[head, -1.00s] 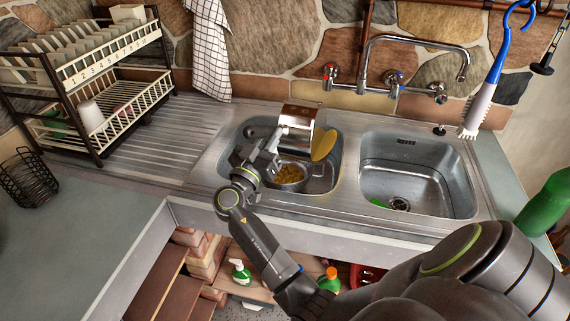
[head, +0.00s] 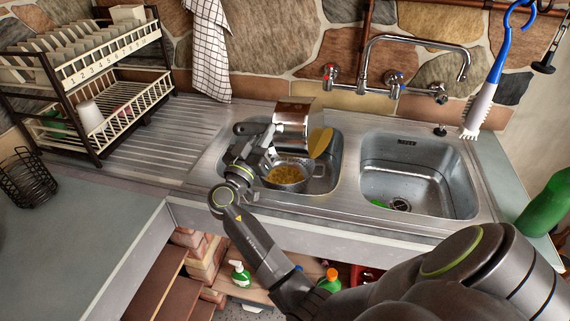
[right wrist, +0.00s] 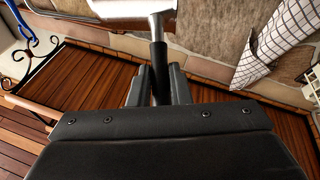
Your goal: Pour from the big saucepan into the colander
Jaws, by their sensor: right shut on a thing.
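The colander (head: 292,187) sits in the left basin below the saucepan, with yellow pieces inside. My forearm and gripper stand close at its left. I cannot make out a falling stream. My left gripper is not in view.
The right basin (head: 415,185) holds only a small green thing. The tap (head: 405,42) stands behind the basins. A dish rack (head: 105,60) with plates is at the left, beside the ribbed drainboard (head: 160,145). A green bottle (head: 545,205) stands at the right edge.

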